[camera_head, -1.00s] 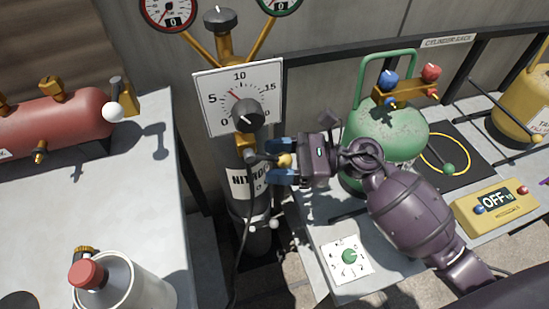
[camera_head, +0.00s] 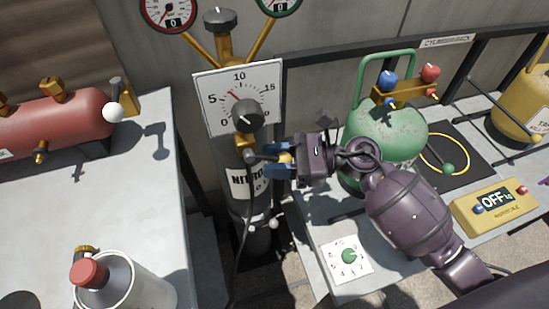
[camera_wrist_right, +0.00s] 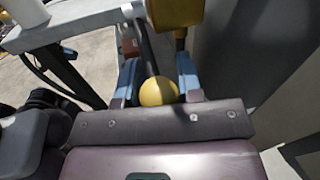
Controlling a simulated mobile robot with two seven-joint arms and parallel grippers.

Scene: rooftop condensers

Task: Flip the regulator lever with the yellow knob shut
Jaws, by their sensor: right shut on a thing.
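The regulator lever's yellow knob (camera_wrist_right: 158,91) sits between the two blue fingers of my right gripper (camera_wrist_right: 158,80) in the right wrist view. In the head view my right gripper (camera_head: 280,160) is shut on the knob, which shows only in part between the fingers. The lever's dark rod runs from the knob to the brass regulator body (camera_head: 246,146). The regulator stands on the nitrogen cylinder (camera_head: 247,205), below a white dial plate (camera_head: 208,98) with a black knob (camera_head: 246,114). My left gripper is not in view.
A red tank (camera_head: 55,120) with a white-knobbed lever stands on the left table (camera_head: 140,205). A green cylinder (camera_head: 400,128) with blue and red valve knobs stands behind my right arm. A yellow OFF box (camera_head: 495,208) and a green-knob dial (camera_head: 348,256) lie right.

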